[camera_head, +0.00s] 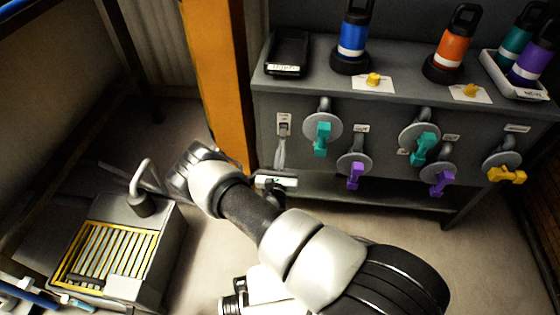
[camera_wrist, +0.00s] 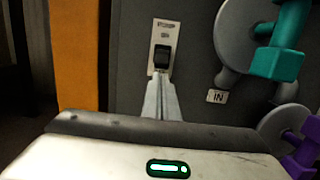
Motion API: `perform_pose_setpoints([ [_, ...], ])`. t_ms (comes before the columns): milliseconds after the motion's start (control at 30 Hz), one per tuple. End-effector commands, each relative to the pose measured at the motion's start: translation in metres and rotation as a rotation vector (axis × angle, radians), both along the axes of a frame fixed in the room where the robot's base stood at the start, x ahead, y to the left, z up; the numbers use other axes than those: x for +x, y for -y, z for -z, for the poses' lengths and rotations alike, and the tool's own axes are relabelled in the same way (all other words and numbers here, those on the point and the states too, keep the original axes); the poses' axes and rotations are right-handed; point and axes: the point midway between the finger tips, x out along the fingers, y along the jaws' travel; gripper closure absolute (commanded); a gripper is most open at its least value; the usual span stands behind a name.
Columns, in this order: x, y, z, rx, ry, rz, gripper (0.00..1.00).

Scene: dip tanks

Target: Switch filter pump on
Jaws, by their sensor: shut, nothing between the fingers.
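A switch plate (camera_head: 284,119) is on the upper left of the grey cabinet front, with a small label on it. In the wrist view the plate (camera_wrist: 164,36) carries a dark rocker switch (camera_wrist: 162,57). I cannot read its label or tell its on or off position. My gripper (camera_head: 280,141) is shut and empty, with its fingers pointing up at the plate. In the wrist view the fingertips of my gripper (camera_wrist: 161,76) overlap the lower edge of the rocker. I cannot tell whether they touch it.
Right of the switch are valves with teal handles (camera_head: 322,139) and purple handles (camera_head: 355,176), and a yellow one (camera_head: 507,175). An orange post (camera_head: 215,75) stands close on the left. Bottles, including a blue one (camera_head: 353,38), stand on top. A grated tank (camera_head: 112,253) is lower left.

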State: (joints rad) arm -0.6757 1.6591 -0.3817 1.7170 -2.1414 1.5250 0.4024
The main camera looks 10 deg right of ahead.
Motion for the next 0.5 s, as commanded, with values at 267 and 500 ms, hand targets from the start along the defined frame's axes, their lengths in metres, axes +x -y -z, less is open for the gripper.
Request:
perform_pose_setpoints([
  [267,0.012,0.0038,-0.0026,0.0,0.001,0.0,1.0],
  [500,0.0115,0.0035,-0.0027,0.0,0.0,0.0,1.0],
])
